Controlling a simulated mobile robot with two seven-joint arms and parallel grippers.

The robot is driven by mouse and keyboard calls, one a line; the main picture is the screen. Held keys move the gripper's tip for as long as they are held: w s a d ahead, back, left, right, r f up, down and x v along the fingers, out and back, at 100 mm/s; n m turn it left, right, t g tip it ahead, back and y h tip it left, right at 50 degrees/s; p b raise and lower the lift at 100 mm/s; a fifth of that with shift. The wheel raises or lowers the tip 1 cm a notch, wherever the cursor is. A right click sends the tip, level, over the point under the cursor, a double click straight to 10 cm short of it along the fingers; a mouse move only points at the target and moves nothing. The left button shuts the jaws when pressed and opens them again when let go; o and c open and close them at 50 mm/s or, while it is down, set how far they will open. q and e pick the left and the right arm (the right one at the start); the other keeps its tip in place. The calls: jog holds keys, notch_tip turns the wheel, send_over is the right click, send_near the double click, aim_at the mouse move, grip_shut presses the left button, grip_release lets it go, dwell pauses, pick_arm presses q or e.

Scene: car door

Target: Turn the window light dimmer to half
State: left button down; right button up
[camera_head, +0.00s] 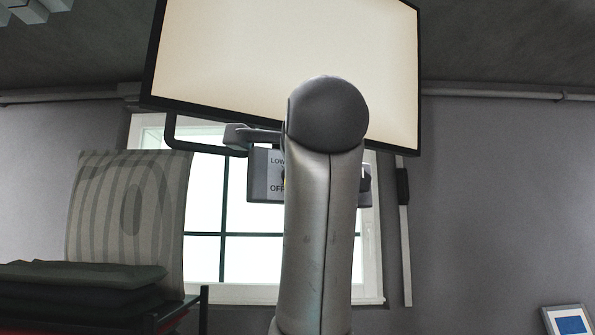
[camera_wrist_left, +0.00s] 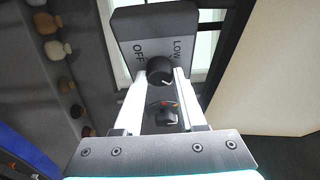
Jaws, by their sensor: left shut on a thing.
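The dimmer panel (camera_wrist_left: 182,20) is a grey plate lettered OFF and LOW, with a round black knob (camera_wrist_left: 160,70) on it. A light mark shows on the knob's lower edge; I cannot read its exact setting. My left gripper (camera_wrist_left: 159,76) is shut on this knob, one pale finger on each side. A second dark knob (camera_wrist_left: 166,115) with red and yellow marks shows between the fingers. In the head view the panel (camera_head: 265,187) hangs below the large light screen (camera_head: 290,55). My arm hides its middle, the knob and the gripper. My right gripper is out of view.
A window (camera_head: 250,258) is behind the panel. A dark bracket (camera_head: 200,148) runs beside the panel under the screen. A striped cushion (camera_head: 127,210) and dark folded stack (camera_head: 80,285) stand at left. A framed picture (camera_head: 569,320) is at lower right.

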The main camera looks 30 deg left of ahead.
pick_arm(q)
jog(key=shift+c, duration=2.4)
grip_release()
jog(key=b+v, duration=0.8)
jog(key=v, duration=0.7)
jog(key=shift+d+b, duration=0.15)
jog(key=shift+b, duration=0.2)
